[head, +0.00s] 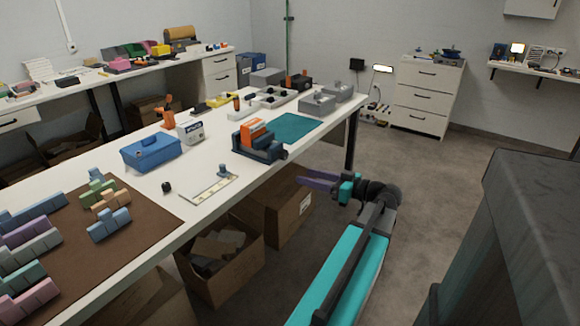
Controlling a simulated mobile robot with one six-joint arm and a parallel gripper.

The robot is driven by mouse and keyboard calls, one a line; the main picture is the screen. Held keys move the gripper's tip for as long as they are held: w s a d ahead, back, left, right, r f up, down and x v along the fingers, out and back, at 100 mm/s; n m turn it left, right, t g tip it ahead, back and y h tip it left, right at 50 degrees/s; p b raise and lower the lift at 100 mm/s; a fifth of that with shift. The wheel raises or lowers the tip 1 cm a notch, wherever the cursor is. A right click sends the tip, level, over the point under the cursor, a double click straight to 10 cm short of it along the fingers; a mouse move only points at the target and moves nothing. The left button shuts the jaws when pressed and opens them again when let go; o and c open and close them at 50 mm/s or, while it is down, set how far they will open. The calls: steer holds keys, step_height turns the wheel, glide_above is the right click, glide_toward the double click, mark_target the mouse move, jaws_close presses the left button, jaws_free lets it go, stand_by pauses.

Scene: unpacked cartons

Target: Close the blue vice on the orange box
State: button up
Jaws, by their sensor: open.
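The blue vice (268,151) stands on the white table near its right edge, left of a teal mat. I cannot tell from here whether the jaws touch the box. My gripper (312,182) is off the table's right edge, to the right of and below the vice, apart from it. Its purple finger points left towards the table. It is open, and nothing shows in it.
The teal mat (296,128) lies bare behind the vice. A blue case (151,152), a white box (191,131) and a small plate with a ruler-like edge (202,189) are on the table left of it. Open cartons (222,262) stand below on the floor. A dark cabinet (520,240) is at right.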

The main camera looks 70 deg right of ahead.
mark_target(286, 157)
steer(key=shift+t+h, duration=0.3)
steer(key=shift+h, duration=0.4)
steer(key=s+r, duration=0.2)
steer(key=s, duration=0.1)
steer(key=s+d+r, duration=0.1)
steer(key=shift+s+b, duration=0.35)
steer(key=shift+b, duration=0.05)
steer(key=shift+b+x, duration=0.35)
steer(key=shift+x, duration=6.5)
steer(key=shift+d+f, duration=0.1)
steer(key=shift+f, duration=0.05)
steer(key=shift+c, duration=0.4)
steer(key=c, duration=1)
steer(key=shift+o, duration=0.3)
steer(key=shift+a+f, duration=0.1)
steer(key=shift+a, duration=0.25)
steer(key=shift+d, duration=0.25)
